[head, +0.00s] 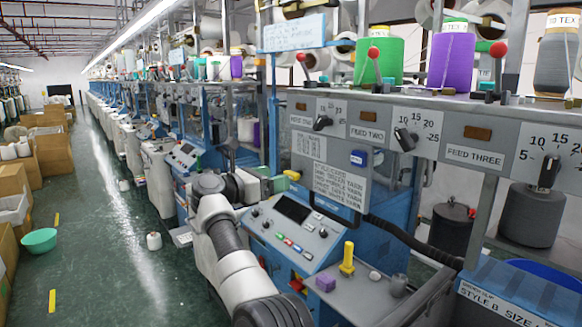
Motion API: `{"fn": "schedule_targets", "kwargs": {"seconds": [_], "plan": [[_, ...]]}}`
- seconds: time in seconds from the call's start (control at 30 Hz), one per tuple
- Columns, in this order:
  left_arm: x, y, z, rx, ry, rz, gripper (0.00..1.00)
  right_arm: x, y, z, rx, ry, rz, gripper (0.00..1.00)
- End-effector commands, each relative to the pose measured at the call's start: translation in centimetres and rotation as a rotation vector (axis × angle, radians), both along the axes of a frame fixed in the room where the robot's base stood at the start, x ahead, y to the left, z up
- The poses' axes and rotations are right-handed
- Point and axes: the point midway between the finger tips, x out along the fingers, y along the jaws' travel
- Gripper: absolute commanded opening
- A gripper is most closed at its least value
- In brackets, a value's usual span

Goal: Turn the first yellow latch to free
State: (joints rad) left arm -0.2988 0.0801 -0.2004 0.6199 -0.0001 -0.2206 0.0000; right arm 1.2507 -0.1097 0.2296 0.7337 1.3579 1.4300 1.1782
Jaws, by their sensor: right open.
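A small yellow latch (292,174) shows at the edge of the blue knitting machine, left of the instruction card. My right gripper (277,184) reaches in from the bottom middle, with its fingers just left of and slightly below the latch. It is open, with nothing seen between its fingers. I cannot tell whether a finger touches the latch. My wrist and fingers hide part of the machine there. My left gripper is not in view.
Below is a sloped control panel (295,232) with buttons. A shelf to its right holds an upright yellow peg (347,258) and a purple block (325,282). Feed dials (405,139) and yarn cones (452,58) are above right. The aisle floor (105,220) at left is mostly clear, with a green basin (39,240).

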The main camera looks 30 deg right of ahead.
Motion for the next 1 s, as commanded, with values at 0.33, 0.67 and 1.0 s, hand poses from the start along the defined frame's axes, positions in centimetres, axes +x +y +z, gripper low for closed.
{"fn": "schedule_targets", "kwargs": {"seconds": [0.33,0.67,1.0], "plan": [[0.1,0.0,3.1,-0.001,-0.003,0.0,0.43,0.4,-5.3,0.2,-0.002,0.004,0.0,0.74],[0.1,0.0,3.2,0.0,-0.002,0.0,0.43,0.5,-6.0,-0.1,-0.001,0.003,0.001,0.74],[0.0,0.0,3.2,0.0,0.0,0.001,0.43,0.5,-5.9,-0.1,-0.002,0.003,0.002,0.32]]}}
